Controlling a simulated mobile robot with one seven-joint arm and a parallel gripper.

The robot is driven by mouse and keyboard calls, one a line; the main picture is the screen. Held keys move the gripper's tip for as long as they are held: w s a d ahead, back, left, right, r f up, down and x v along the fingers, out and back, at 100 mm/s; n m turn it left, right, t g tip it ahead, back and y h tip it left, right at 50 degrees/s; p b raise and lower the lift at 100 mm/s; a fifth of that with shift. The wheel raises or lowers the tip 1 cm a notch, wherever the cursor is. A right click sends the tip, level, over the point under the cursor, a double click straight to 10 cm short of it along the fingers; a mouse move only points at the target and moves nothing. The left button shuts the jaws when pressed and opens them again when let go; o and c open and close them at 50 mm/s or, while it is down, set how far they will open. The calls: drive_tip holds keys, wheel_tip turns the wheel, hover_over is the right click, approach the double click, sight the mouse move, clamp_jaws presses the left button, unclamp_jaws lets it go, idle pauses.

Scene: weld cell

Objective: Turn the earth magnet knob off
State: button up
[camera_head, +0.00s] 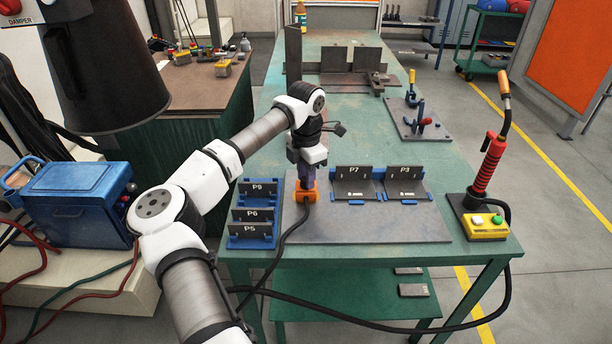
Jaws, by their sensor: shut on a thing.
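The earth magnet (300,194) is an orange block on the grey steel plate (395,228), near the plate's left edge. A thick black cable runs from it down over the table's front edge. My gripper (307,178) points straight down over the magnet and is shut on its top, where the knob is. The fingers and wrist hide the knob, so its setting cannot be seen.
A blue rack (240,241) with labelled plates stands left of the magnet. Fixtures P7 (354,181) and P3 (405,183) stand to its right. A red-handled torch (487,165) and a yellow button box (485,227) are at the right edge. The plate's front is clear.

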drive_tip(key=n+b, duration=0.1)
drive_tip(key=n, duration=0.3)
drive_tip(key=n+b, duration=0.1)
drive_tip(key=n, duration=0.3)
drive_tip(key=n+b, duration=0.1)
drive_tip(key=n, duration=0.3)
drive_tip(key=shift+n, duration=0.3)
drive_tip(key=shift+n+b, duration=0.4)
drive_tip(key=shift+n, duration=1.2)
drive_tip(key=o, duration=1)
drive_tip(key=shift+r, duration=0.1)
